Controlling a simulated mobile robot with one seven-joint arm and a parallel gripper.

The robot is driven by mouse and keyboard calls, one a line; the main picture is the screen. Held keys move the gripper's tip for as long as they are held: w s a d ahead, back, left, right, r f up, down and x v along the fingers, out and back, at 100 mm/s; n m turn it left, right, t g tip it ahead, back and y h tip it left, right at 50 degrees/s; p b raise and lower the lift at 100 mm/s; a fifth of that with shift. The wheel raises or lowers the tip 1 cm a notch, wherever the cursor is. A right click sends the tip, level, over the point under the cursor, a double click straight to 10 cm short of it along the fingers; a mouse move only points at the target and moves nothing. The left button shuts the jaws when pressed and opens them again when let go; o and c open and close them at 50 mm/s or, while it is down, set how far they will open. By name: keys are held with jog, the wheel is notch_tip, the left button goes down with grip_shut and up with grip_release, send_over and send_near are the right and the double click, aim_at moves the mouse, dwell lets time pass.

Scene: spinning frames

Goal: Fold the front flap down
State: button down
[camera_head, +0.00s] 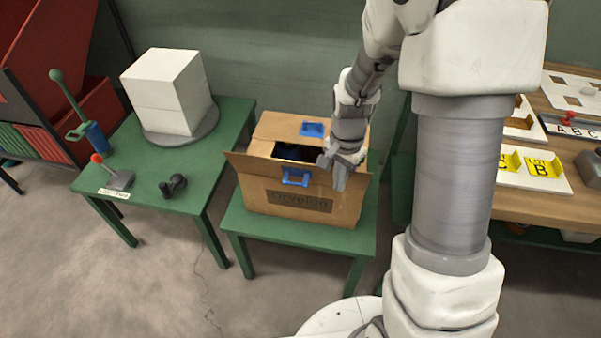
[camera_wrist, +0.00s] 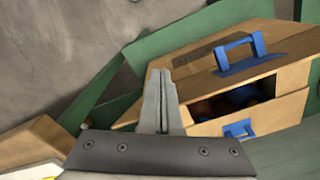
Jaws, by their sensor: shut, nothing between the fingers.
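The cardboard box (camera_head: 262,195) stands on a small green table, a dark label on its front wall. Its front flap (camera_head: 256,168), with a blue handle (camera_head: 296,176), leans outward at the front edge; the flap also shows in the wrist view (camera_wrist: 286,48). The back flap (camera_head: 282,127), with another blue handle (camera_head: 312,129), lies over the rear of the top. A dark gap between the flaps shows contents I cannot make out. My gripper (camera_head: 338,186) is shut and empty over the box's right side; its fingers show in the wrist view (camera_wrist: 160,78). Contact is unclear.
A green table (camera_head: 150,182) on the left holds a white block (camera_head: 167,88), a red-knobbed lever (camera_head: 112,174) and a small dark object (camera_head: 173,186). A wooden bench (camera_head: 535,207) with lettered boards stands right. Floor shows in front.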

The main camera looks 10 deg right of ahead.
jog(key=shift+w+d+r+p, duration=0.25)
jog(key=shift+w, duration=0.45)
jog(key=shift+w+d+r+p, duration=0.2)
jog(key=shift+w+r+p, duration=0.05)
jog(key=shift+w, duration=0.45)
jog(key=shift+w+d+r+p, duration=0.25)
jog(key=shift+w, duration=0.45)
jog(key=w, duration=0.2)
jog(key=w+d, duration=0.1)
jog(key=w, duration=0.1)
jog(key=shift+d+p, duration=0.15)
jog(key=shift+p, duration=0.2)
